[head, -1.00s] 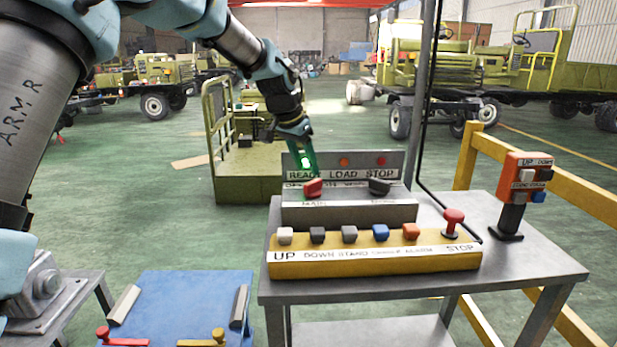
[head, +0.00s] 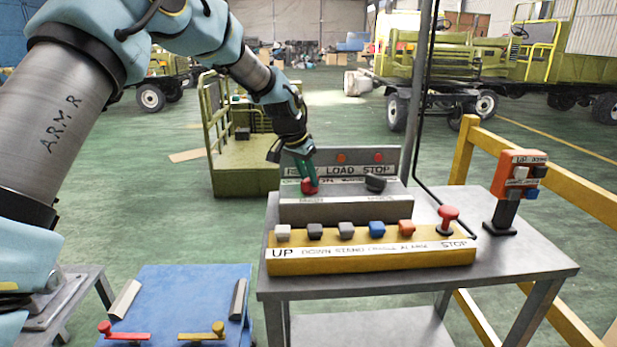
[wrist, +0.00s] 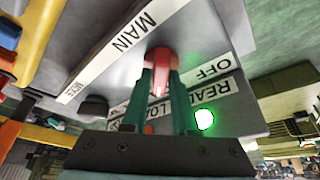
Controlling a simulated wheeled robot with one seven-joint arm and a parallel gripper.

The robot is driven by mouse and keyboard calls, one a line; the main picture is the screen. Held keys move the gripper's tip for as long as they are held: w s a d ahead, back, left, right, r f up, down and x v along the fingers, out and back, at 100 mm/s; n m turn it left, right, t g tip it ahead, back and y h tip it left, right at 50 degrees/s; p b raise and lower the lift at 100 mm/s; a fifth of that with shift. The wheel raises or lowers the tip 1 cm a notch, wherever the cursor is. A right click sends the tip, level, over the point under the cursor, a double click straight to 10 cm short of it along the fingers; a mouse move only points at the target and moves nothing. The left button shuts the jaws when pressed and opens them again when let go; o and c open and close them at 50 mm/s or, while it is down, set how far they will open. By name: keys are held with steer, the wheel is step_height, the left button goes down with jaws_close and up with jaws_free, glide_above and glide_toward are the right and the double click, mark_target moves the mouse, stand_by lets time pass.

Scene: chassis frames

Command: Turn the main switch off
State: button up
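The main switch is a red knob (head: 309,186) on the sloped grey panel (head: 345,210), at its left end. In the wrist view the red knob (wrist: 160,62) sits between a "MAIN" label (wrist: 132,34) and an "OFF" label (wrist: 212,68). My gripper (head: 303,172) is at the knob from above. In the wrist view its two green fingers (wrist: 161,84) lie on either side of the knob's handle. I cannot tell whether they press on it. The green lamp (wrist: 205,120) by the "READY" label is lit.
A dark knob (head: 375,183) is to the right on the same panel. In front, a yellow box (head: 370,257) carries several buttons and a red stop button (head: 448,214). An orange pendant box (head: 519,175) stands at the table's right. A post and cable rise behind.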

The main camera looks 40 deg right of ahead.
jaws_close()
stand_by(0.4)
steer(key=n+t+b, duration=0.1)
steer(key=n, duration=0.2)
steer(key=shift+s+d+b, duration=0.1)
steer(key=shift+s+b, duration=0.05)
steer(key=shift+b, duration=0.15)
steer(key=n+t, duration=0.1)
steer(key=n, duration=0.1)
steer(key=n+y+b, duration=0.1)
steer(key=n, duration=0.1)
steer(key=shift+n+t, duration=0.3)
steer(key=shift+t, duration=0.1)
steer(key=n+y, duration=0.1)
steer(key=n, duration=0.1)
steer(key=n+t+y, duration=0.1)
steer(key=n, duration=0.2)
steer(key=shift+s+d, duration=0.1)
steer(key=shift+d, duration=0.05)
steer(key=n+y, duration=0.1)
steer(key=n, duration=0.1)
steer(key=n+p, duration=0.1)
steer(key=n, duration=0.2)
steer(key=shift+d+y, duration=0.1)
steer(key=shift+y, duration=0.3)
steer(key=shift+n+p, duration=0.3)
steer(key=shift+o, duration=2.4)
jaws_free()
